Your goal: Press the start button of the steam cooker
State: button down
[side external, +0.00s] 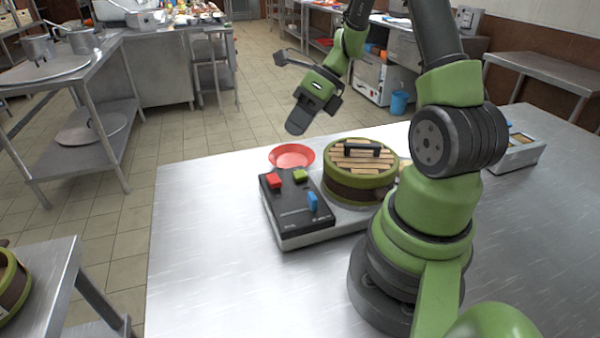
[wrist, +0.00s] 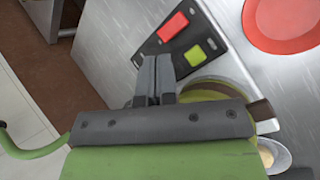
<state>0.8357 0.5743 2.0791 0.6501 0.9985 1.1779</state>
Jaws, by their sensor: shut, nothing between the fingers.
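The steam cooker (side external: 283,241) stands on the steel table. Its black control panel (side external: 291,200) carries a red button (side external: 274,181), a green button (side external: 300,175) and a blue knob or switch (side external: 312,201). A round steamer with a slatted lid (side external: 362,172) sits on its right part. My gripper (side external: 298,118) is shut and empty, in the air above and behind the panel. In the wrist view, my gripper (wrist: 156,72) shows near the red button (wrist: 172,27) and the green button (wrist: 195,56), apart from both. The blue control is hidden there.
A red plate (side external: 292,156) lies just behind the panel and shows in the wrist view (wrist: 284,22). A tray-like container (side external: 514,152) stands at the table's right. The table (side external: 200,240) is bare left of the cooker.

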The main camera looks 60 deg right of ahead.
send_over(288, 181)
jog(key=s+d, duration=0.1)
jog(key=d, duration=0.1)
jog(key=shift+s+d+f, duration=0.1)
jog(key=shift+d+f, duration=0.05)
jog(key=shift+f, duration=3.35)
jog(key=shift+f, duration=0.15)
jog(key=shift+f, duration=0.3)
jog(key=shift+s+f, duration=0.1)
jog(key=shift+f, duration=0.6)
jog(key=shift+r, duration=0.1)
jog(key=shift+s+a+r, duration=0.2)
jog(key=shift+s+r, duration=0.05)
jog(key=shift+r, duration=0.4)
jog(key=shift+w+r, duration=0.15)
jog(key=shift+r, duration=2.45)
